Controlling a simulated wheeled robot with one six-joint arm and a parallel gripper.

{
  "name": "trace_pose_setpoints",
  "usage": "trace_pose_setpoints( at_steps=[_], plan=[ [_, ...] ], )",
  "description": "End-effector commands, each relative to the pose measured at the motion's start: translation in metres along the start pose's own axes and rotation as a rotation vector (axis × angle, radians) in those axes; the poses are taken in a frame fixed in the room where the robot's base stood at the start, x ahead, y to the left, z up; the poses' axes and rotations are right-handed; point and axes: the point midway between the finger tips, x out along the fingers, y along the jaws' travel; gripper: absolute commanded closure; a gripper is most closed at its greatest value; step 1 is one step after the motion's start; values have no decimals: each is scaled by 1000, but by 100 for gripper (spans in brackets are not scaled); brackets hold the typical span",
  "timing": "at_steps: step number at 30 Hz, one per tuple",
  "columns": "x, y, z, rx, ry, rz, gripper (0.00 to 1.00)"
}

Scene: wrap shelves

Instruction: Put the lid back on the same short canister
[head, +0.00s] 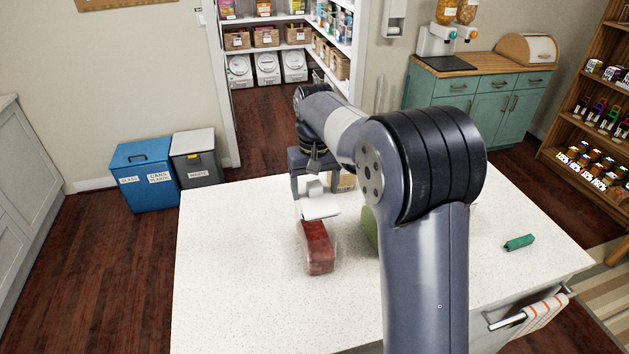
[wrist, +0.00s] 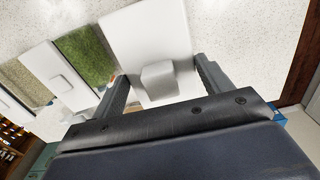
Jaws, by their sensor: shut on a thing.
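My gripper (head: 315,187) is shut on the knob of a square white lid (head: 320,207). In the wrist view the lid (wrist: 145,35) fills the space ahead of the fingers (wrist: 160,82), with its knob between them. A short clear canister with red contents (head: 318,252) stands on the counter just below the lid. The lid is over its top end; I cannot tell whether they touch. In the wrist view the lid hides this canister.
A green-filled canister (head: 370,230) stands to the right, partly behind my arm; it also shows in the wrist view (wrist: 86,55). A beige-filled one (wrist: 24,80) is beyond it. A green object (head: 519,242) lies at right. The counter's left side (head: 230,260) is clear.

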Motion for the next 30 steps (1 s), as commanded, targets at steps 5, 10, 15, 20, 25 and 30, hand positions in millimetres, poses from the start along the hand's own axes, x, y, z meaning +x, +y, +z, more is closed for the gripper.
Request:
trace_pose_setpoints(
  at_steps=[5, 10, 15, 20, 25, 30],
  plan=[
    [17, 0, 0, 0, -1, 0, 50],
    [35, 0, 0, 0, -1, 0, 50],
    [46, 0, 0, 0, -1, 0, 50],
    [51, 0, 0, 0, 0, 0, 50],
    [51, 0, 0, 0, 0, 0, 50],
    [51, 0, 0, 0, 0, 0, 50]
  ],
)
